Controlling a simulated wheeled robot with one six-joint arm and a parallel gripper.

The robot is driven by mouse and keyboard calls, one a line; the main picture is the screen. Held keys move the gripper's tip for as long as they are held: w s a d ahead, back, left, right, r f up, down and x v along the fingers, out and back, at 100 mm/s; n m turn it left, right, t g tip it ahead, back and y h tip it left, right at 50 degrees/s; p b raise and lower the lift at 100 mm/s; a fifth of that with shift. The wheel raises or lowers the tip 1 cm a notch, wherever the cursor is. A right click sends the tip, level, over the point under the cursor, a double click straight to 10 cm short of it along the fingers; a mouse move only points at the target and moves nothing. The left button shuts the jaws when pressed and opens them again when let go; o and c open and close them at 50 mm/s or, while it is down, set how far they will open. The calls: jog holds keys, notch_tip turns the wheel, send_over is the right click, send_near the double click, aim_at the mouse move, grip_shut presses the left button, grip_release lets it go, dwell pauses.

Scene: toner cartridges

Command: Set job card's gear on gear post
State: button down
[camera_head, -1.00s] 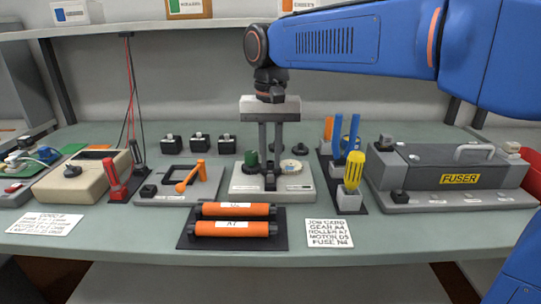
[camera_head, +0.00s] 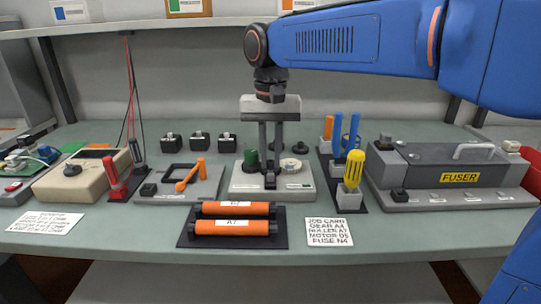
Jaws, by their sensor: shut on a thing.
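A dark green round part (camera_head: 252,160) stands on the plate to the left of the fingers. A cream round gear (camera_head: 291,165) sits to their right. I cannot make out the gear post or the label of the held part.
Two orange rollers (camera_head: 232,228) lie on a dark tray in front of the plate. A tool rack with a yellow screwdriver (camera_head: 354,170) and the fuser unit (camera_head: 455,172) stand at right. An orange-handled frame (camera_head: 180,182) is at left.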

jog(key=c, duration=1.6)
grip_release()
jog(key=shift+r, duration=0.1)
